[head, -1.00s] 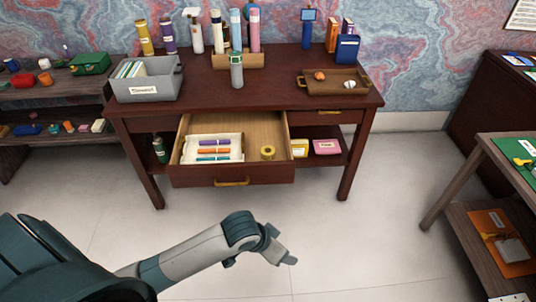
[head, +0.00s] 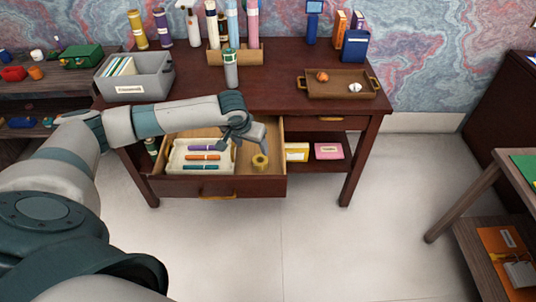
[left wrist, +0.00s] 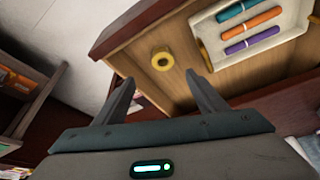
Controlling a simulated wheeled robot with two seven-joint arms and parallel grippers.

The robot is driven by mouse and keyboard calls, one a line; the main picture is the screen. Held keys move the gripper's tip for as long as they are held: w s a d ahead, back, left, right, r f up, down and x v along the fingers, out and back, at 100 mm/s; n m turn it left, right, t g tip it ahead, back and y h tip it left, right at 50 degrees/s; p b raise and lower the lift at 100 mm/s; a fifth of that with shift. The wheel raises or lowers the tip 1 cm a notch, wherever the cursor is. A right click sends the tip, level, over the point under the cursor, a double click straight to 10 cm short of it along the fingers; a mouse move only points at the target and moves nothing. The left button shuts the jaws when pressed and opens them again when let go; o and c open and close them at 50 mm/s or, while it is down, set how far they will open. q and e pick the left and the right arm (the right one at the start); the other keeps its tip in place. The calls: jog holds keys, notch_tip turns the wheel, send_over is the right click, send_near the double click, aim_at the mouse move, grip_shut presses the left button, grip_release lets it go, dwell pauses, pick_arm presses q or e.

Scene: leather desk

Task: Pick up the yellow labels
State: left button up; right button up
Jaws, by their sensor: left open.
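A yellow roll (head: 260,161), which looks like the yellow labels, lies in the open desk drawer (head: 215,187), right of a pale tray (head: 178,168) of markers. My left gripper (head: 243,149) is open and empty over the drawer, up and left of the roll in the head view. In the left wrist view the roll (left wrist: 162,60) shows whole, just beyond the gap between my left fingertips (left wrist: 160,80), with its hole visible. It is apart from the fingers. My right gripper is not in view.
The desktop (head: 275,75) overhangs behind the drawer. A grey bin (head: 136,78), a brown tray (head: 335,84) and several bottles stand on it. A yellow box (head: 297,152) and a pink box (head: 329,151) sit on the shelf below. The floor in front is clear.

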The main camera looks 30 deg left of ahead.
pick_arm(q)
jog(key=p, duration=0.2)
send_over(257, 164)
jog(key=shift+f, duration=5.25)
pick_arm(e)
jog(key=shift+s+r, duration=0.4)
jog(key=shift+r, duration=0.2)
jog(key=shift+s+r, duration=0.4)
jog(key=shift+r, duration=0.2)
